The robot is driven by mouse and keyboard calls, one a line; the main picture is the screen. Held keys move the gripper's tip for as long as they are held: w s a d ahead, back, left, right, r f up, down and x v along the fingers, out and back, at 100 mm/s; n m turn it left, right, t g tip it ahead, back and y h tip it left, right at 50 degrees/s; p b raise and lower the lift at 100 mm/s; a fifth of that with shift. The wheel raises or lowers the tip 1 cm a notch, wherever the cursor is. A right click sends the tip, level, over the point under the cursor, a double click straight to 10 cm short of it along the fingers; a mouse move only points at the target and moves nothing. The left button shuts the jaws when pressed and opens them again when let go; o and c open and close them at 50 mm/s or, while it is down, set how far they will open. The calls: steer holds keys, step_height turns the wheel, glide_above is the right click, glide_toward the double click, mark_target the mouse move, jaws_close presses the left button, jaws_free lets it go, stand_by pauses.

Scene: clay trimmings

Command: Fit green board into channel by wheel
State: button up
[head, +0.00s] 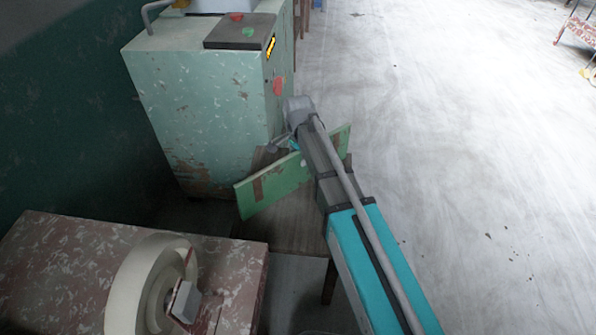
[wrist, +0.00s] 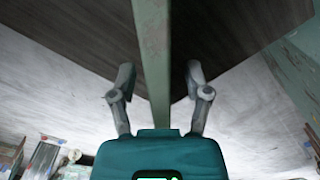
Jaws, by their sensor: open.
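The green board (head: 262,189) is long and thin, with brown patches. It stands on edge on a dark wooden table (head: 285,232) in the head view, partly hidden behind my arm. In the wrist view the board (wrist: 152,50) runs between the fingers of my gripper (wrist: 160,82). The gripper is open, with a finger on each side and a visible gap to the board. My gripper (head: 285,142) shows only in small part in the head view. A cream round wheel (head: 133,285) sits on a reddish worn bench at lower left. I cannot make out the channel clearly.
The reddish bench (head: 62,260) stands close to the wooden table. A worn pale-green cabinet (head: 205,105) stands behind the table, with a dark slab (head: 240,32) on top. Open grey floor (head: 460,150) lies to the right.

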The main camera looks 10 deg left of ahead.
steer(key=shift+c, duration=0.3)
jaws_close()
stand_by(0.3)
